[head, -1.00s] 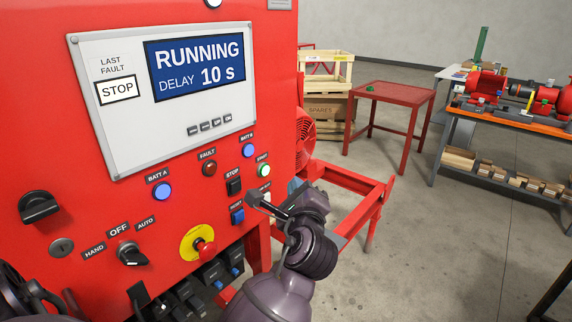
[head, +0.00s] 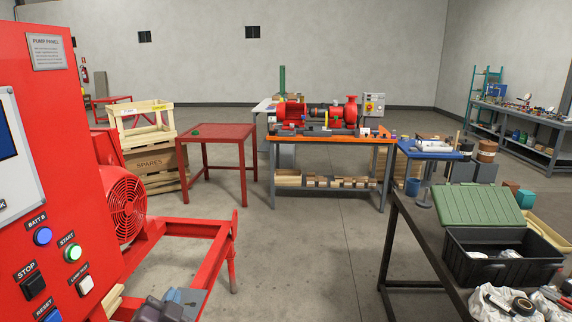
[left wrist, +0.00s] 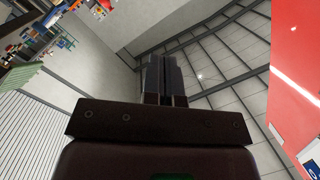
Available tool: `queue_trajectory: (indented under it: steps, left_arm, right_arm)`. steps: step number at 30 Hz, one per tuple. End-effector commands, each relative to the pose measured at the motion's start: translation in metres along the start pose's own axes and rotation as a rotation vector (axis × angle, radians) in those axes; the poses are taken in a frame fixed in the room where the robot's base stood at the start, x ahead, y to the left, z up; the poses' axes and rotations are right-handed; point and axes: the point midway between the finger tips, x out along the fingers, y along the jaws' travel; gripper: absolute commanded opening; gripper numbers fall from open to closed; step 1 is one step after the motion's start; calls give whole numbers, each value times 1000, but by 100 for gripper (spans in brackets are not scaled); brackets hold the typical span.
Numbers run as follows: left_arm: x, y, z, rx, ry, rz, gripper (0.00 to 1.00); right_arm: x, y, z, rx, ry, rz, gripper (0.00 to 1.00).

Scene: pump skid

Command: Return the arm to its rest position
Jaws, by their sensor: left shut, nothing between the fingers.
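My left gripper (left wrist: 164,72) is shut and empty in the left wrist view, its two fingers together and pointing up in the picture. Behind the fingers are the ceiling and walls, with a strip of red panel at the right edge. In the head view only a small dark part of my left arm shows at the bottom edge, left of centre, just right of the red pump panel (head: 52,120). The fingers cannot be made out there. My right gripper is in neither view.
A red frame (head: 195,228) with a fan guard (head: 126,205) stands beside the panel. A red table (head: 215,134), a pump bench (head: 330,140) and a dark table (head: 425,240) with a green-lidded box (head: 500,258) stand beyond. Open floor lies in the middle.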

Motion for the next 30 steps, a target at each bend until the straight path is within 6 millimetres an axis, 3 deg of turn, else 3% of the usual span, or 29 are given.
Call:
queue_trajectory:
  steps: [1, 6, 12, 15, 21, 30]
  left_arm:
    - [-12, 22, 28, -131, -14, 57, 0]
    - [-60, 75, 107, -502, -104, 185, 0]
    - [-129, 116, 189, -626, -276, 254, 0]
    - [-160, 126, 218, -617, -348, 268, 0]
    - [-192, 134, 243, -607, -418, 278, 0]
    - [-194, 135, 244, -606, -422, 279, 0]
  right_arm:
    - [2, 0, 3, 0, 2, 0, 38]
    - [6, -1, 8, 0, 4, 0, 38]
    - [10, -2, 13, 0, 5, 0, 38]
    - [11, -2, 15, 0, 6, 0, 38]
    - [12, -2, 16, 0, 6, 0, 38]
    - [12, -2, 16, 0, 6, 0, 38]
